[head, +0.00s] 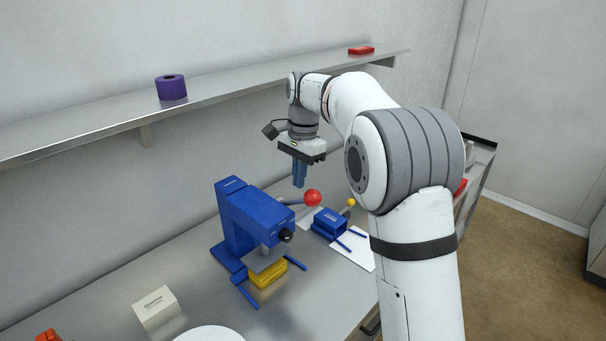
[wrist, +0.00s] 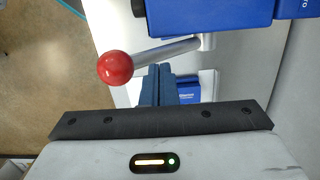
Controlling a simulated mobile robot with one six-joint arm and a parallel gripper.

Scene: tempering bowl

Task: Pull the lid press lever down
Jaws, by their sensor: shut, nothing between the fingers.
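The lid press (head: 248,222) is a blue stand on the metal bench. Its lever (head: 292,201) is a metal rod that sticks out to the right and ends in a red ball knob (head: 313,198). In the wrist view the lever rod (wrist: 168,52) runs from the blue press head to the red knob (wrist: 115,68) at left. My gripper (head: 299,184) is shut and empty, pointing down above the lever. In the wrist view its blue fingertips (wrist: 157,70) show close to the rod, right of the knob. I cannot tell whether they touch it.
A yellow block (head: 267,275) sits under the press head. A smaller blue device (head: 329,222) with a yellow knob stands to the right. A white box (head: 156,308) and a white round thing (head: 209,334) are at the front. A shelf (head: 230,92) with a purple roll (head: 171,87) runs behind.

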